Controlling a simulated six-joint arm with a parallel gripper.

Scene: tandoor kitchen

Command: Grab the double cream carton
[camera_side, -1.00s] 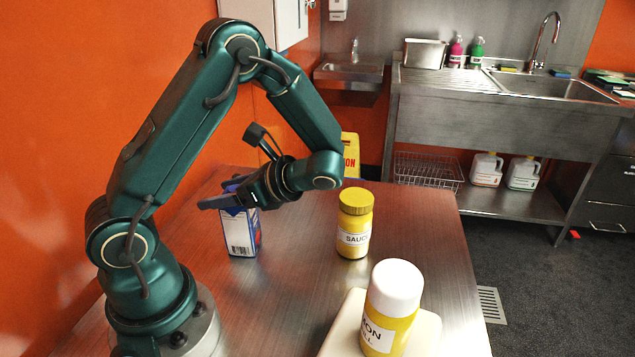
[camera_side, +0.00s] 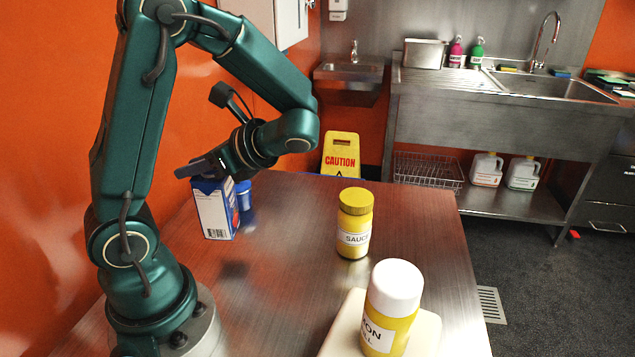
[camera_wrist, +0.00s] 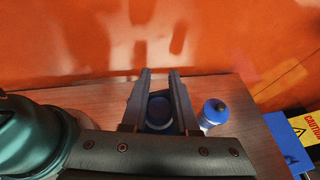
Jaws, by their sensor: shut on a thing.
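The double cream carton (camera_side: 214,212) is a white and blue box in the side view, its printed name too small to read. My gripper (camera_side: 190,169) is shut on its top and holds it upright above the table, with a dark shadow on the metal below. In the wrist view, the carton's round blue cap (camera_wrist: 158,111) shows between the two fingers of my gripper (camera_wrist: 160,76). The fingers hide part of the carton's top.
A blue-capped bottle (camera_side: 243,190) stands just behind the carton; it also shows right of my fingers in the wrist view (camera_wrist: 214,112). A yellow sauce jar (camera_side: 354,225) and a white-capped lemon bottle (camera_side: 390,310) on a pale board stand to the right. An orange wall borders the left.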

